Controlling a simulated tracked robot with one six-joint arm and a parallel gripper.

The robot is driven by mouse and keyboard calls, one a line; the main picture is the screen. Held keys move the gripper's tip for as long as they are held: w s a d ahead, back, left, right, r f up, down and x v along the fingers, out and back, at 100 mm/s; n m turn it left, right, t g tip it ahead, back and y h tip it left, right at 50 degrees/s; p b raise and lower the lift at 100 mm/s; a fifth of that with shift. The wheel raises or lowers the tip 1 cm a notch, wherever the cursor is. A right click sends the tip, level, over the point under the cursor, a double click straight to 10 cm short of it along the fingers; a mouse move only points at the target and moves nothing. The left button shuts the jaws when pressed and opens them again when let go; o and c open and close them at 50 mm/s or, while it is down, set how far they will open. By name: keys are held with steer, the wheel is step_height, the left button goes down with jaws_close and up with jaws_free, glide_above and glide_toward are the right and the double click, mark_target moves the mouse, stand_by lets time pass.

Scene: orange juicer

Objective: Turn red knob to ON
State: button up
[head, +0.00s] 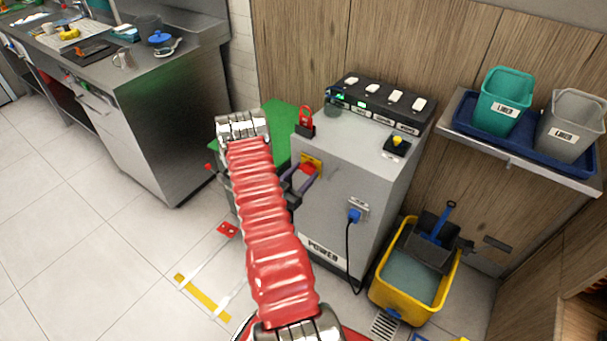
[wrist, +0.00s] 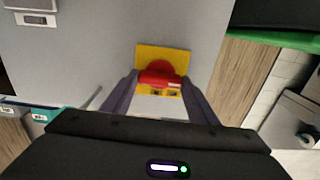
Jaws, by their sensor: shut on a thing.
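The red knob (head: 308,168) sits on a yellow plate (head: 318,160) on the front face of the grey power cabinet (head: 340,215). In the wrist view the knob (wrist: 160,78) is a red disc with a bar lying nearly crosswise. The yellow plate (wrist: 178,56) shows behind it, its lettering too small to read. My gripper (head: 304,180) is at the cabinet front, its purple-grey fingers on both sides of the knob's bar. In the wrist view my gripper (wrist: 158,88) is shut on the red knob.
A red padlock (head: 306,118), a switch box (head: 378,103) and a yellow button (head: 397,142) are on top. A yellow bucket (head: 410,285) stands at right. Open tiled floor lies left.

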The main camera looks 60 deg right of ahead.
steer(key=m, duration=0.4)
steer(key=shift+s+m, duration=0.1)
steer(key=shift+m, duration=0.2)
steer(key=m, duration=0.4)
steer(key=shift+f, duration=0.1)
steer(key=shift+s+a+f+m, duration=0.1)
steer(key=shift+f+m, duration=0.05)
steer(key=shift+m, duration=2.15)
steer(key=shift+s+a+f+m, duration=0.1)
steer(key=shift+m, duration=2.2)
steer(key=o, duration=1)
steer(key=shift+w+d+r, duration=0.1)
steer(key=shift+o, duration=0.2)
